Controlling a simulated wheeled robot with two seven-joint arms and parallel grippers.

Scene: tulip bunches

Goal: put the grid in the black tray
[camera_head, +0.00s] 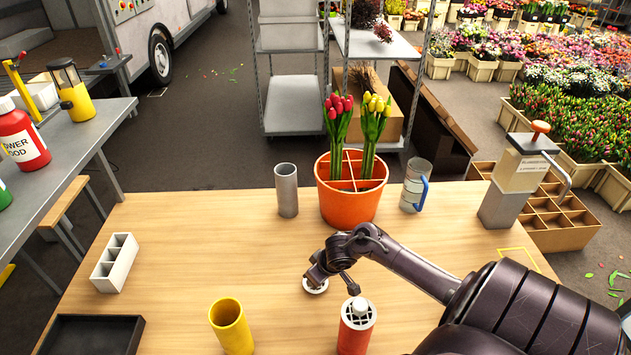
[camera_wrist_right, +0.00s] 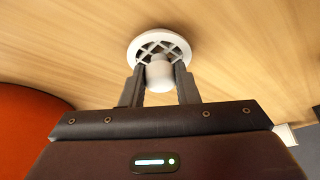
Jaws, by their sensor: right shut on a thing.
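The white round grid (camera_wrist_right: 160,42) has a lattice face and a white knob. In the wrist view my right gripper (camera_wrist_right: 160,78) has its two fingers on either side of the knob and is shut on it. In the head view part of the grid (camera_head: 316,288) shows below my right gripper (camera_head: 317,277), near the middle of the table. I cannot tell whether it touches the table. The black tray (camera_head: 68,321) lies at the table's front left corner, cut off by the picture edge; its visible floor is empty. My left gripper is out of view.
A red cylinder with a white lattice top (camera_head: 356,340) stands just right of the grid. A yellow cup (camera_head: 231,325) stands between grid and tray. An orange pot of tulips (camera_head: 349,205), a grey cylinder (camera_head: 287,190) and a white divided box (camera_head: 114,263) stand farther back.

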